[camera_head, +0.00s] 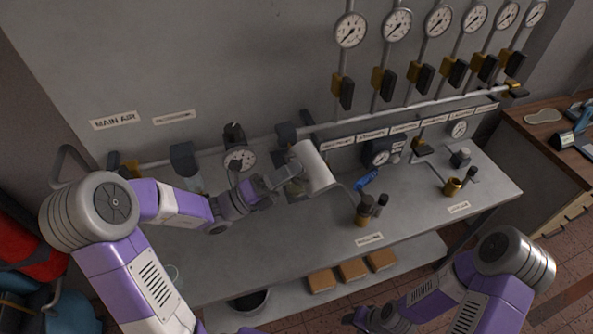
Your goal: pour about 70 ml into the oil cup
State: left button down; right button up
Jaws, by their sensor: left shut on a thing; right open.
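My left gripper (285,183) is shut on a white cylindrical oil can (313,166) above the grey bench. The can is tilted, and a thin spout runs from it down and right toward a brass cup (363,216). Small dark cylinders stand beside this cup, behind a white label. I cannot tell whether the spout tip touches the cup or whether oil is flowing. A second brass cup (452,187) stands further right near another label. Which one is the oil cup is not readable. My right gripper (364,318) is open, low at the bottom edge, away from the bench top.
The grey bench (270,262) has clear room at its front left. A blue item (367,180) lies behind the near cup. Pipes, valves and gauges (350,30) line the wall behind. Several brown blocks (351,269) lie on the lower shelf. A wooden table (540,135) stands at right.

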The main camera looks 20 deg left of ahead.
pick_arm(q)
jog(key=shift+w+a+n+t, duration=0.1)
jog(key=shift+n+t, duration=0.2)
jog(key=shift+n, duration=0.3)
dwell(0.3)
jog(key=shift+w+a+f+n+t+p, duration=0.1)
jog(key=shift+n+t+p, duration=0.2)
jog(key=shift+n+p, duration=0.2)
jog(key=shift+d, duration=0.25)
jog(key=shift+n+t+p, duration=0.3)
jog(key=shift+a+f+n+t+y+p, duration=0.15)
jog(key=shift+n+t+y+p, duration=0.2)
jog(key=shift+n+p, duration=0.2)
dwell(0.7)
jog(key=shift+w+r+n+t+p, duration=0.1)
jog(key=shift+r+n+t+p, duration=0.15)
jog(key=shift+n+p, duration=0.35)
jog(key=shift+f, duration=0.1)
